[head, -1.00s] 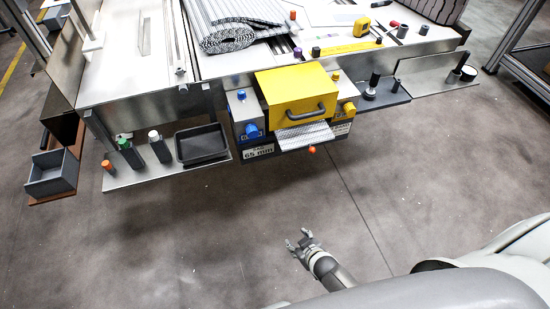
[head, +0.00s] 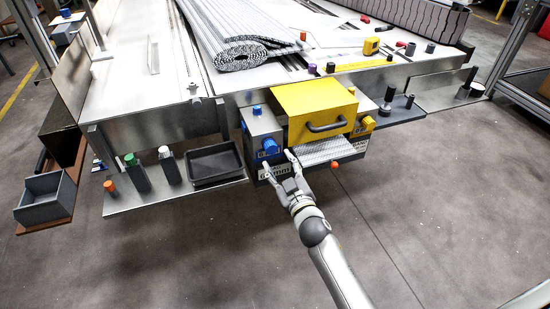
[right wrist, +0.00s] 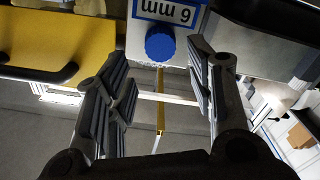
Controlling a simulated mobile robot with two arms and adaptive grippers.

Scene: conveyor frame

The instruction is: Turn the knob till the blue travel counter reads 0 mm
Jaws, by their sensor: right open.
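The blue knob (head: 269,145) is on the front of a grey box left of the yellow cover. In the right wrist view the knob (right wrist: 160,43) is ahead, between my open fingers and beyond their tips. My left gripper is out of view.
The yellow cover (head: 310,103) with its dark handle is close on the right. An orange knob (head: 335,165) sticks out below it. A black tray (head: 215,165) and upright bottles stand on the shelf at left. The floor in front is clear.

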